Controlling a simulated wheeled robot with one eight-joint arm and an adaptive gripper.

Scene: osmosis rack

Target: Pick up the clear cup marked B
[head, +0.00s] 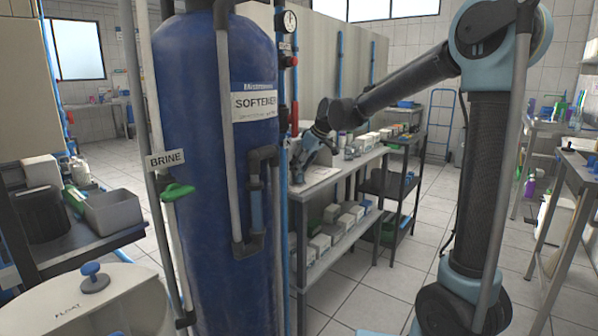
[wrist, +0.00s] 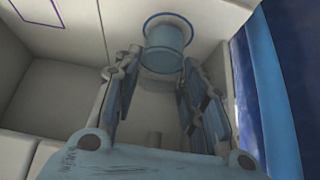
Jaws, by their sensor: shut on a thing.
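In the wrist view, a bluish see-through cup (wrist: 166,48) with a round rim is between the tips of my gripper (wrist: 160,70). The two fingers stand on either side of it, and my gripper is shut on it. No letter B can be read on the cup from here. A pale bench surface and a white sheet with a blue outline (wrist: 165,17) lie beyond it. In the head view, my gripper (head: 305,160) is over the near end of the pale bench (head: 318,176), just right of the blue tank. The cup cannot be made out there.
The tall blue softener tank (head: 215,190) stands close to the left of my gripper. Small boxes and bottles (head: 375,138) line the bench further back, and more boxes fill its lower shelf (head: 335,232). A dark cart (head: 392,185) stands beyond. Tiled floor (head: 400,270) is open at right.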

